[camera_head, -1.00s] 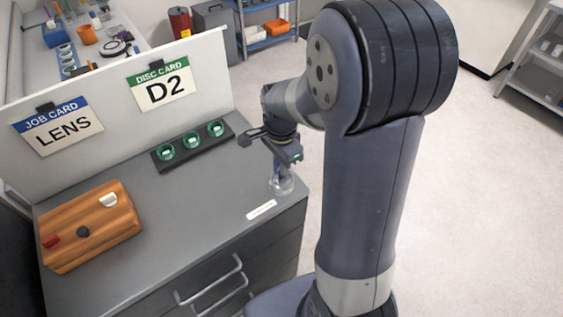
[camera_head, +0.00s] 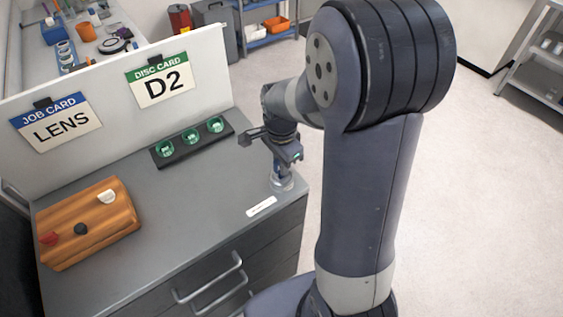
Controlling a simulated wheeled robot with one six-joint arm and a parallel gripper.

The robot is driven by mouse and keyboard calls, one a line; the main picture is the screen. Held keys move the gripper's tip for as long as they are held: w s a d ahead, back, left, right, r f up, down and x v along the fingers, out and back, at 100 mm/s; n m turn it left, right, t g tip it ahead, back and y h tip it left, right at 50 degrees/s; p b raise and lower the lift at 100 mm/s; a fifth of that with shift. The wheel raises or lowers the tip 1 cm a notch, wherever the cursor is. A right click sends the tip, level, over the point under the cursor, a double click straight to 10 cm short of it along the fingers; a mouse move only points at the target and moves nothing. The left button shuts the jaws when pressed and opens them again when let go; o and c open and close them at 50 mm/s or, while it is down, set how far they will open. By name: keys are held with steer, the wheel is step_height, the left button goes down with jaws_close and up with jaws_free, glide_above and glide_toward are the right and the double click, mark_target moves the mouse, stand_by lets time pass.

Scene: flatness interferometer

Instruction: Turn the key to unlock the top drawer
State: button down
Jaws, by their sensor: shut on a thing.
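My gripper (camera_head: 286,158) is low over the right corner of the grey cabinet top, at a small clear round dish (camera_head: 282,184). It is shut on a small bluish thing (camera_head: 277,168), mostly hidden by the fingers. I cannot tell whether this is the key. The thing is at or just above the dish. The drawers (camera_head: 208,285) are in the cabinet front below, with grey bar handles, and look closed. No lock or keyhole can be made out.
A wooden block (camera_head: 88,222) with red, black and white knobs sits on the cabinet top at left. A black holder (camera_head: 192,143) with green-rimmed round pieces lies at the back. A white label (camera_head: 262,207) lies near the front edge. The middle of the top is clear.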

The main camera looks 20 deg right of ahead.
steer(key=shift+f+b, duration=0.65)
steer(key=shift+f, duration=0.3)
stand_by(0.3)
steer(key=shift+m, duration=1.7)
steer(key=shift+m, duration=1.7)
